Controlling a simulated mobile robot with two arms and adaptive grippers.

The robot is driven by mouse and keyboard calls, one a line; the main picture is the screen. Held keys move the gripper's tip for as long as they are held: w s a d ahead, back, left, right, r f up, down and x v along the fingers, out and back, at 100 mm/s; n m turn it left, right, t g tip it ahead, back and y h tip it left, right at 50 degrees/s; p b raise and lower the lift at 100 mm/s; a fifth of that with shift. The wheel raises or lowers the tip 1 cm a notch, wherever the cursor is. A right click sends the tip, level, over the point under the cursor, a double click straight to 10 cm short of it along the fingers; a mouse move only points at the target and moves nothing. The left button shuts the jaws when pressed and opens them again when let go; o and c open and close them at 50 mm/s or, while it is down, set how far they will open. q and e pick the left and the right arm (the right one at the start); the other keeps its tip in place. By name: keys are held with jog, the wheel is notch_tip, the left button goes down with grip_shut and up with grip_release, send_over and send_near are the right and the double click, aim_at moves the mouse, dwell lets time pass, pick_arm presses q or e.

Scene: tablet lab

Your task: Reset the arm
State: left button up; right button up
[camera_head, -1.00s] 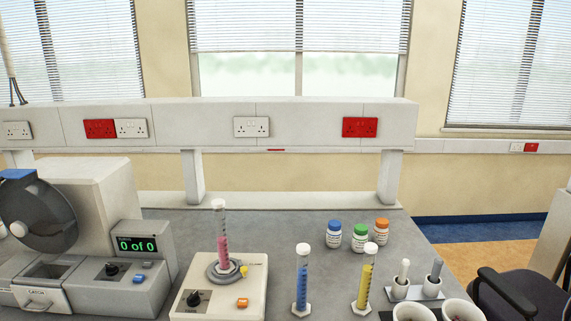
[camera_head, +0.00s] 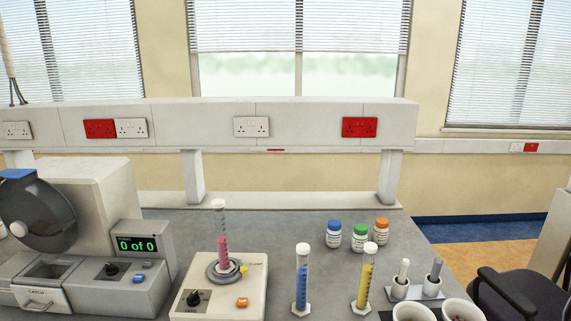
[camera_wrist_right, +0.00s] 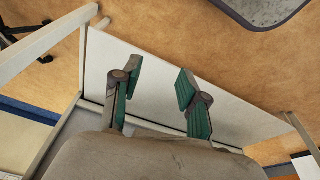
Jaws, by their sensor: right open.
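My right gripper (camera_wrist_right: 157,88) shows in the right wrist view. Its two green-padded fingers are spread apart with nothing between them. Behind the fingers are a pale flat panel (camera_wrist_right: 190,85) and the tan floor. Neither gripper nor arm shows in the head view, and my left gripper is in no frame.
On the grey bench stand a machine with a "0 of 0" display (camera_head: 138,245), a stirrer (camera_head: 225,290) bearing a pink cylinder (camera_head: 222,245), a blue cylinder (camera_head: 302,285), a yellow cylinder (camera_head: 366,285) and capped bottles (camera_head: 360,237). A dark chair (camera_head: 515,295) is at right.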

jog(key=s+d+f+g, duration=0.1)
jog(key=s+d+f, duration=0.2)
jog(key=s+f, duration=1.5)
notch_tip(320, 180, down, 3)
jog(key=shift+s+d+f+g, duration=0.15)
jog(key=shift+s+f+g, duration=0.05)
jog(key=shift+s+g, duration=0.1)
